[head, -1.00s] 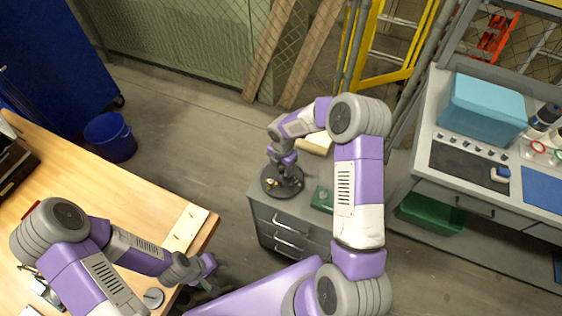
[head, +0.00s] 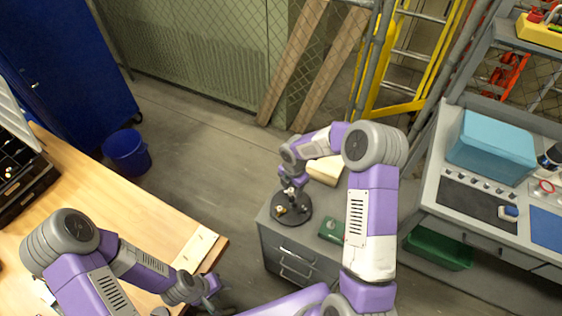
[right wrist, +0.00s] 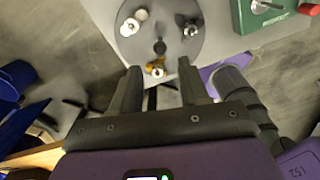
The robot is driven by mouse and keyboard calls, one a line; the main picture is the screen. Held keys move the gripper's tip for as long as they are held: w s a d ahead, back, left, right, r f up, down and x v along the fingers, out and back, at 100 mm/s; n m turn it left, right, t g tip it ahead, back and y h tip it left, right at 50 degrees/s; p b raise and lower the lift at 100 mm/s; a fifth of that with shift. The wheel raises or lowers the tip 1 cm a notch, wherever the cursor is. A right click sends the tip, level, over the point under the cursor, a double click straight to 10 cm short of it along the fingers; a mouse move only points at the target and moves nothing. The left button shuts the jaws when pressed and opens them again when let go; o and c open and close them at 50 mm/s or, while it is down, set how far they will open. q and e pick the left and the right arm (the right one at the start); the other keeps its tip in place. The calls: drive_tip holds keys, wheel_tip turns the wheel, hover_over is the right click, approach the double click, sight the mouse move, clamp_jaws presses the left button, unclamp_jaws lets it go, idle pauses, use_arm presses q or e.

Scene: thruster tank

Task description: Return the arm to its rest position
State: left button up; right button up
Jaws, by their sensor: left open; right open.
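My right arm reaches forward over the grey drawer cabinet in the head view. My right gripper (head: 289,196) is above the round dark plate (head: 303,207) on the cabinet top. In the right wrist view the right gripper (right wrist: 158,85) is open, its two dark fingers apart with nothing held between them. Small metal and brass parts (right wrist: 155,66) sit on the plate just beyond the fingertips. My left gripper (head: 212,290) is low beside the right end of the wooden table, open; its fingertips are small and partly unclear.
The grey drawer cabinet (head: 285,262) also carries a green box (head: 332,230) and a pale wooden block (head: 325,169). The wooden table (head: 120,215) is at left, a blue bucket (head: 127,153) behind it. A workbench (head: 440,190) with a light-blue box (head: 491,147) is at right.

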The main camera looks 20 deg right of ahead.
drive_tip(key=s+a+f+m+y+b, duration=0.2)
drive_tip(key=s+a+f+m, duration=0.4)
drive_tip(key=s+m, duration=0.4)
drive_tip(key=s+a+f+m+y+b, duration=0.2)
drive_tip(key=s+a+f+m, duration=0.5)
drive_tip(key=s+m, duration=0.4)
drive_tip(key=f+m, duration=0.1)
drive_tip(key=m, duration=0.4)
drive_tip(key=shift+s+a+t, duration=0.2)
drive_tip(key=shift+s+t, duration=0.1)
